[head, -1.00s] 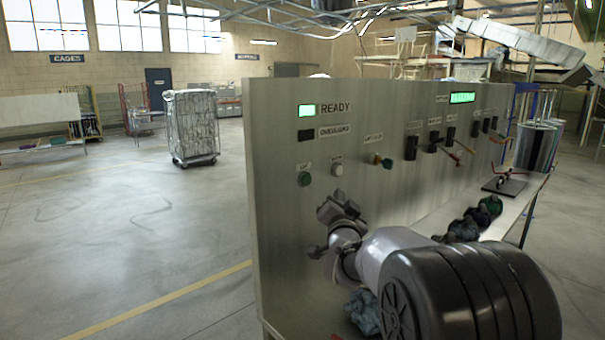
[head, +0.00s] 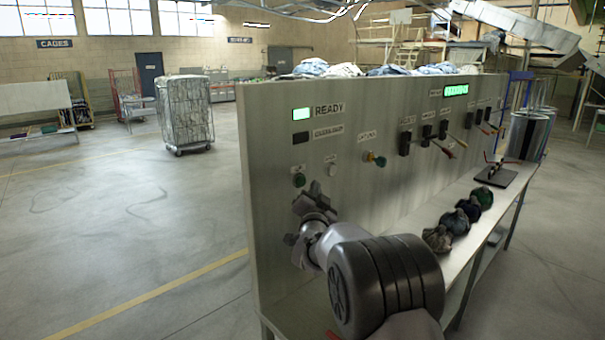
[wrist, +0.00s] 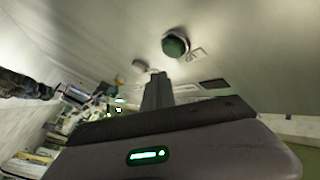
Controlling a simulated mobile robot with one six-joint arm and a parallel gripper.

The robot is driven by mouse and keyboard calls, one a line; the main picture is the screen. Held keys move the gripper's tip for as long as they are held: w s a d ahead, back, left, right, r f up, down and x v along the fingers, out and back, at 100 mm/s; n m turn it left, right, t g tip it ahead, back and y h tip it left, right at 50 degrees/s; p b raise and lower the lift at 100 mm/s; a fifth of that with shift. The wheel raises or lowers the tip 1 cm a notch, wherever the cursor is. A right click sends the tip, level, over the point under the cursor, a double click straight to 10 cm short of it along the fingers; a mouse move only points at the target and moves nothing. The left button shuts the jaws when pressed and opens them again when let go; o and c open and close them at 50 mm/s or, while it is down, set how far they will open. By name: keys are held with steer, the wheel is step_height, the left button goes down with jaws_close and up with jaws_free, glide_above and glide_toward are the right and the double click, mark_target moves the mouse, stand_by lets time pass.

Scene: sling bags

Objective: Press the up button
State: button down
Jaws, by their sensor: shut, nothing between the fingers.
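A green round button (head: 299,180) and a pale button (head: 331,170) sit side by side on the left of the upright metal panel (head: 270,225). Their small labels are too blurred to read, so I cannot tell which is the up button. My gripper (head: 312,200) is shut and empty, just below these buttons in the head view. In the wrist view the green button (wrist: 175,44) is above and a little right of my shut gripper (wrist: 157,78), apart from it in the picture. The other button (wrist: 139,66) shows to the left of the green one.
A lit READY lamp (head: 301,113) is above the buttons. Several small bags (head: 455,221) lie on the ledge (head: 484,222). A caged trolley (head: 184,115) stands on the open floor at left.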

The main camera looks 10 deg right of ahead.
mark_target(301, 181)
steer(key=shift+w+a+f, duration=0.2)
steer(key=shift+w+a, duration=0.4)
steer(key=shift+w, duration=0.2)
steer(key=shift+w+a, duration=0.1)
stand_by(1.4)
steer(key=shift+w+a+b, duration=0.15)
steer(key=shift+w+b, duration=0.1)
steer(key=shift+b, duration=0.2)
